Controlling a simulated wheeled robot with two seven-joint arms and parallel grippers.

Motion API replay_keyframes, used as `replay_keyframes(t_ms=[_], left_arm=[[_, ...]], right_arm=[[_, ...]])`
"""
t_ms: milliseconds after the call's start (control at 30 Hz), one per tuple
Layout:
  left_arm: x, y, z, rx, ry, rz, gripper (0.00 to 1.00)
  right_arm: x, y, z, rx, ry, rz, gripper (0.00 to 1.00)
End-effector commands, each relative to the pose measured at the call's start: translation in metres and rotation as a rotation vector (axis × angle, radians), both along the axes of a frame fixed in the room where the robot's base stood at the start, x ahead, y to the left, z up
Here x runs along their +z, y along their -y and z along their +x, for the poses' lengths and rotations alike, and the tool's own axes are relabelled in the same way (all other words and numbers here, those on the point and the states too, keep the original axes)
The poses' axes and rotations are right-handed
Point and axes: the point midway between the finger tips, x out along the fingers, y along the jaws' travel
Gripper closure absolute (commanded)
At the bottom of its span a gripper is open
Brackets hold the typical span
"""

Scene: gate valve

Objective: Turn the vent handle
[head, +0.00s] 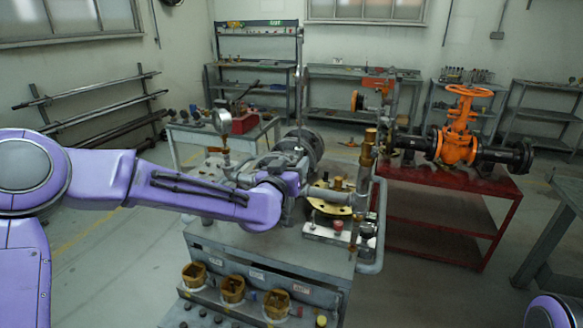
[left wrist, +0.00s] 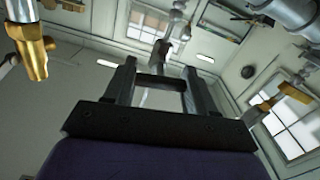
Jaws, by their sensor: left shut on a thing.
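My left arm reaches in from the left in the head view, and its gripper (head: 297,160) is at the pipework on the grey workbench (head: 270,260). The wrist mostly hides the fingers there. In the left wrist view the two dark fingers of the left gripper (left wrist: 160,72) point up and are shut on a slim metal piece, which looks like the vent handle (left wrist: 161,52). Its far end runs up towards a metal pipe. In the head view I cannot make out the handle behind the gripper. My right gripper is not in view.
A tall brass-topped pipe (head: 366,158) stands just right of the gripper. A pressure gauge (head: 222,121) stands behind my forearm. Brown cups (head: 232,289) line the bench's front shelf. An orange gate valve (head: 459,135) sits on a red table (head: 445,207) at right.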

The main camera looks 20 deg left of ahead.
Motion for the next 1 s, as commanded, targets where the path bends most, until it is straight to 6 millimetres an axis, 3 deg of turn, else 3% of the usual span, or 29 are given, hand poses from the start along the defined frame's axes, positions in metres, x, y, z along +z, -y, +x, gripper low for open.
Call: replay_keyframes(t_ms=[1000], left_arm=[[-0.004, -0.001, 0.000, -0.001, -0.033, -0.948, 0.75]], right_arm=[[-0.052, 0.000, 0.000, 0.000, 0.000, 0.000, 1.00]])
